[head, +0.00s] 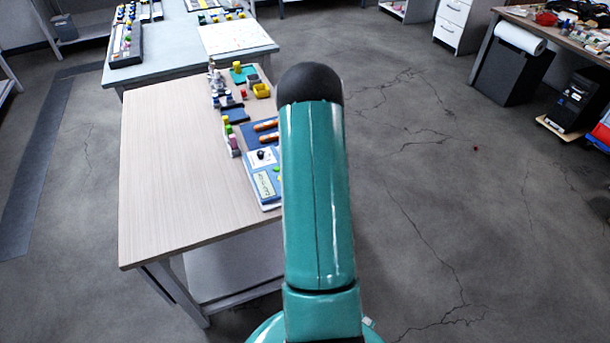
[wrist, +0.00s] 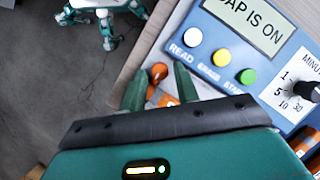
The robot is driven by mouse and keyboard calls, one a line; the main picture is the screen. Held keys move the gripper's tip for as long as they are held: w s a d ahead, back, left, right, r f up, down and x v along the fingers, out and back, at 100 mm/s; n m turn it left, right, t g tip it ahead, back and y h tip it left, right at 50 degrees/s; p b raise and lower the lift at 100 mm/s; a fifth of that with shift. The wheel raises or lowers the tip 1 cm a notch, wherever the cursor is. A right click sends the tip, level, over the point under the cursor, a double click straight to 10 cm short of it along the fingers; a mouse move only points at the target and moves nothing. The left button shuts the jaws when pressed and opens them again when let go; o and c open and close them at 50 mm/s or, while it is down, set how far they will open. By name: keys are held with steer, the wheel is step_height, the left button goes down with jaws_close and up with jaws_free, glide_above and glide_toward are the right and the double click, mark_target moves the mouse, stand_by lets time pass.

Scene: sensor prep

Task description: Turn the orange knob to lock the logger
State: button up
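The logger (wrist: 222,46) is a blue box with a display whose visible text reads "AP IS ON", white, green and yellow buttons, and a black minutes dial (wrist: 306,91). In the head view the logger (head: 262,160) sits near the table's right edge, partly hidden by my arm. A small round orange piece, apparently the orange knob (wrist: 158,72), shows left of the logger in the wrist view. My gripper (wrist: 159,70) is open, its two green fingers on either side of this piece in the picture. I cannot tell whether they touch it. The head view hides the gripper and knob.
More orange parts (wrist: 205,85) show just behind the fingers. In the head view, orange cylinders (head: 266,126) lie on a blue tray beyond the logger, with small coloured items behind. The wooden table (head: 165,170) is clear on its left. Open floor lies to the right.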

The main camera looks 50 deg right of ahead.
steer(key=shift+o, duration=0.7)
steer(key=v, duration=1.3)
steer(key=shift+r, duration=0.4)
steer(key=shift+w+d, duration=0.1)
